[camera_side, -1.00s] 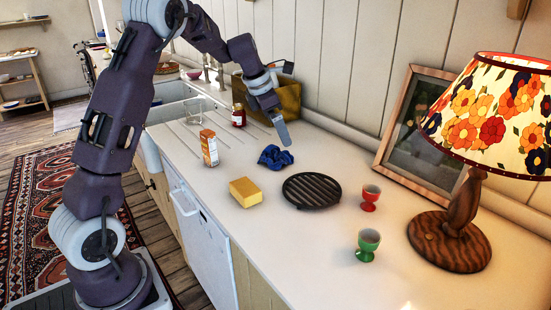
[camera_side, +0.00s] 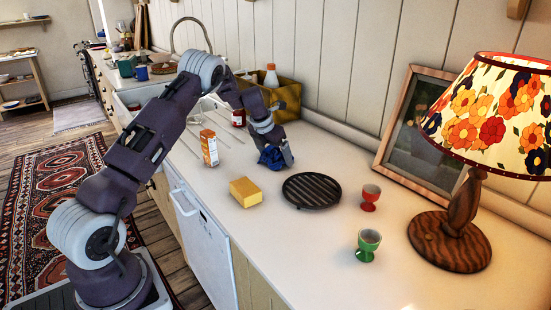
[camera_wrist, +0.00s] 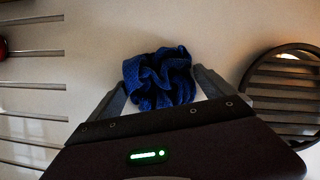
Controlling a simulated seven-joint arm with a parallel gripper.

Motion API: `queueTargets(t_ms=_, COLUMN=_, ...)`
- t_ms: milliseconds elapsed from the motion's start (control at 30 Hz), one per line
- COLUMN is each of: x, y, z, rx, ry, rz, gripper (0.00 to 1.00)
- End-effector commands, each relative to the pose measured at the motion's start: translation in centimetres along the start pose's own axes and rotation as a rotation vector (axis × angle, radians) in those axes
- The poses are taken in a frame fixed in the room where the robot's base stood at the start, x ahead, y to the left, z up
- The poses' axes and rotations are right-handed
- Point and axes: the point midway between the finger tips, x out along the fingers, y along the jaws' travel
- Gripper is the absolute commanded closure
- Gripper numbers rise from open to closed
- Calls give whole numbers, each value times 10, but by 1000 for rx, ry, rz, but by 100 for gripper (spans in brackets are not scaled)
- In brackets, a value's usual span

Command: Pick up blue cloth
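The blue cloth (camera_side: 270,157) lies crumpled on the white counter, partly hidden by my gripper in the side view. In the wrist view the cloth (camera_wrist: 160,80) shows between my gripper's two fingers. My gripper (camera_side: 280,160) is down at the cloth. In the wrist view my gripper (camera_wrist: 160,88) is open, with one finger to the left of the cloth and one to the right. The right finger is close to the cloth's edge; I cannot tell whether it touches. A gap shows on the left.
A black round trivet (camera_side: 311,191) lies just right of the cloth. A yellow sponge (camera_side: 245,192) and an orange-white carton (camera_side: 209,148) stand nearby. A red jar (camera_side: 238,116) and olive basket (camera_side: 285,100) are behind. Red (camera_side: 370,197) and green (camera_side: 368,244) egg cups stand further right.

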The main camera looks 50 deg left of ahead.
Motion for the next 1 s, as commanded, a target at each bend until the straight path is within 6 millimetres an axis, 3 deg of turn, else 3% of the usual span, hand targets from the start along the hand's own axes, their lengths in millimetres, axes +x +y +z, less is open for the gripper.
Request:
queueTargets(t_ms=33, x=0, y=0, z=0, rx=0, ry=0, rz=0, gripper=24)
queueTargets(t_ms=133, x=0, y=0, z=0, rx=0, ry=0, rz=0, gripper=43)
queueTargets(t_ms=167, x=0, y=0, z=0, rx=1, ry=0, rz=0, gripper=45)
queueTargets(t_ms=433, x=-6, y=0, z=3, rx=2, ry=-1, rz=1, gripper=45)
queueTargets(t_ms=700, x=-67, y=-1, z=28, rx=4, ry=-3, rz=1, gripper=45)
queueTargets(t_ms=833, x=-87, y=-4, z=36, rx=6, ry=-2, rz=-1, gripper=45)
queueTargets(t_ms=933, x=-97, y=-24, z=37, rx=26, ry=-1, rz=-11, gripper=46)
queueTargets(t_ms=1000, x=-103, y=-49, z=34, rx=53, ry=-1, rz=-23, gripper=46)
